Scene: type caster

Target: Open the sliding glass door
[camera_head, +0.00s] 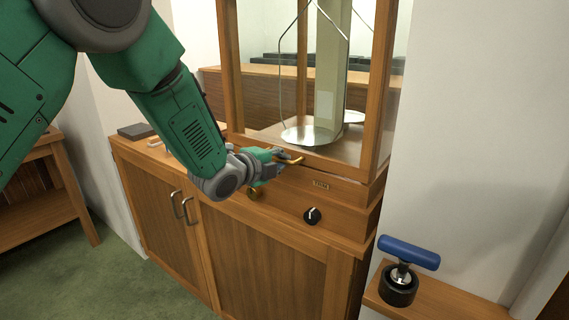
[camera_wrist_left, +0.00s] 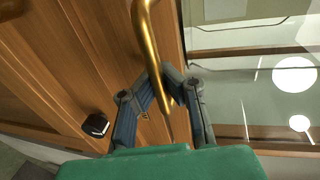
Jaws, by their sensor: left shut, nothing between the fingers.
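The glass door (camera_head: 262,70) is the front pane of a wood-framed case and appears closed, with its lower edge at the case's bottom rail. A curved brass handle (camera_head: 290,161) projects at the bottom of the pane. My left gripper (camera_head: 277,153) is right at this handle, its fingers shut. In the left wrist view the brass handle (camera_wrist_left: 149,35) runs down across the fingertips of the left gripper (camera_wrist_left: 166,73). Whether they touch I cannot tell. My right gripper is in neither view.
A balance with a metal pan (camera_head: 308,135) stands inside the case. The cabinet has metal handles (camera_head: 189,210).

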